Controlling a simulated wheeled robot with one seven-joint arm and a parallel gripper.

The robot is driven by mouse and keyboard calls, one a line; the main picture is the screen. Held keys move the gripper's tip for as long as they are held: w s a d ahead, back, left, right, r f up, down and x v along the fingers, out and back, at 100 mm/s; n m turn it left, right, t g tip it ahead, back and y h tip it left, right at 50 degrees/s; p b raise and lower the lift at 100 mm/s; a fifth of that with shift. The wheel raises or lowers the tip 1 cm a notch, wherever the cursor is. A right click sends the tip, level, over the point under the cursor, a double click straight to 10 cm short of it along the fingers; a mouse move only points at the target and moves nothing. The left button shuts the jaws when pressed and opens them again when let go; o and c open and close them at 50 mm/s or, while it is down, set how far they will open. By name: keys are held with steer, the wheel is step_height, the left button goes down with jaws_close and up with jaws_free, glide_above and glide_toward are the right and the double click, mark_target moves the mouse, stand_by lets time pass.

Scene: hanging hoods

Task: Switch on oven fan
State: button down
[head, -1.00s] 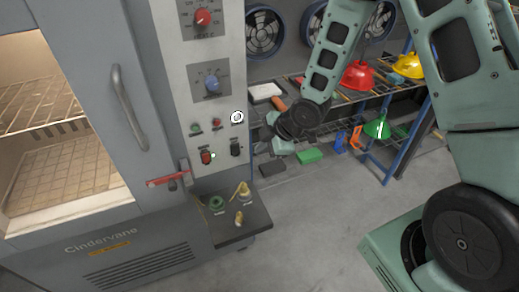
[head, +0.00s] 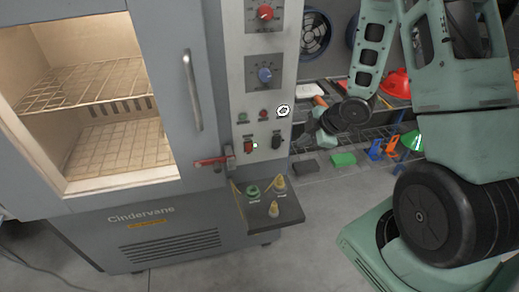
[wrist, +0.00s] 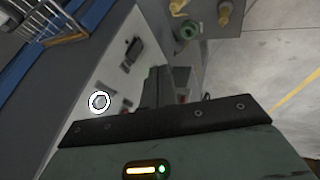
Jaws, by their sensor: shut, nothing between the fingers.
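The grey oven (head: 190,90) stands on the left with its tall control panel (head: 240,75). The labels are too small to read, so I cannot tell which is the fan's. My gripper (head: 304,141) is at the panel's right edge, beside the black switch; contact is unclear. In the wrist view my gripper (wrist: 167,78) is shut and empty, its dark fingers in front of the panel, hiding part of the controls.
A red knob (head: 265,13) and a blue knob (head: 265,74) are higher on the panel, with a white-ringed round item (head: 283,111) below. A shelf (head: 268,212) with brass and green valves juts out underneath. The oven handle (head: 193,90) is left.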

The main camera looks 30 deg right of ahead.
mark_target(277, 143)
stand_by(0.3)
steer(key=w+f+p, duration=0.1)
steer(key=w+f, duration=0.2)
steer(key=w+f+p, duration=0.1)
steer(key=w+f, duration=0.1)
steer(key=w, duration=0.1)
steer(key=w+a+f+p, duration=0.1)
steer(key=w+f, duration=0.2)
steer(key=shift+a+f+p, duration=0.1)
steer(key=shift+f+p, duration=0.2)
steer(key=shift+w+f, duration=0.1)
